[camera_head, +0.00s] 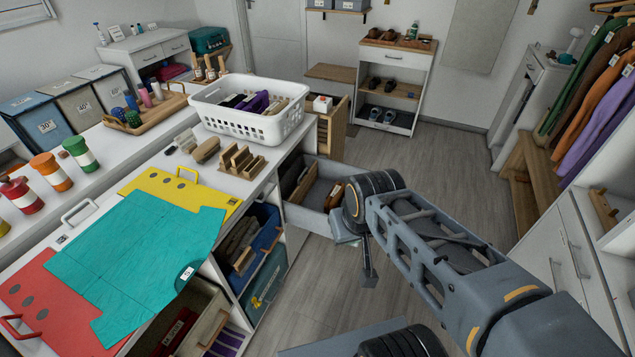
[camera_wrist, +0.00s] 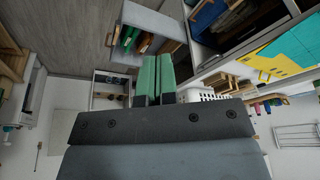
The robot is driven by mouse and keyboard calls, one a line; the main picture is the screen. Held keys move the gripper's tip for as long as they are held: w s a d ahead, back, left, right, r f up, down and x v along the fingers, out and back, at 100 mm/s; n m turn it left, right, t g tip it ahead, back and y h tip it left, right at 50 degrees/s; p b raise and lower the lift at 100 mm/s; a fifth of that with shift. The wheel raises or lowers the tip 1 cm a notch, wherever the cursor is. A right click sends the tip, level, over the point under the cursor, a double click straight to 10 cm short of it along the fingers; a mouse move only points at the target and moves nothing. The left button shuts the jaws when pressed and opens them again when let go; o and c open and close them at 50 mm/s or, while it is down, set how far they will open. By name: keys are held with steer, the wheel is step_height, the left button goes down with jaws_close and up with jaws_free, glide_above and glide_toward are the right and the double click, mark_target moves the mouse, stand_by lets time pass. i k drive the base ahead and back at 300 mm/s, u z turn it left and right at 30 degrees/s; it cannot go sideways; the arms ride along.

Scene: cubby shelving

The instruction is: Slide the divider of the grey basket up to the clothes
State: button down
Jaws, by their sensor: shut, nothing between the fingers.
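A pale grey-beige basket (camera_head: 203,292) sits low in the shelving under the counter, at the bottom of the head view. Dark red cloth (camera_head: 176,332) shows inside it, beside a pale wooden upright board (camera_head: 211,327) that looks like the divider. The counter edge hides part of the basket, so I cannot tell the gap between board and cloth. My gripper (camera_wrist: 152,78) shows green fingers pressed together, with nothing between them. It is out over the floor side, apart from the basket. In the head view my arm mostly hides it.
An open grey drawer (camera_head: 305,215) holding wooden items juts out near my arm. A blue bin (camera_head: 262,240) with folded things and a teal bin (camera_head: 270,285) stand in the shelving. A white laundry basket (camera_head: 240,122) and teal cloth (camera_head: 150,250) lie on the counter. Floor on the right is clear.

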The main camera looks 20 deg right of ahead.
mark_target(299, 196)
steer(key=u, duration=0.25)
steer(key=i, duration=0.9)
steer(key=u, duration=0.45)
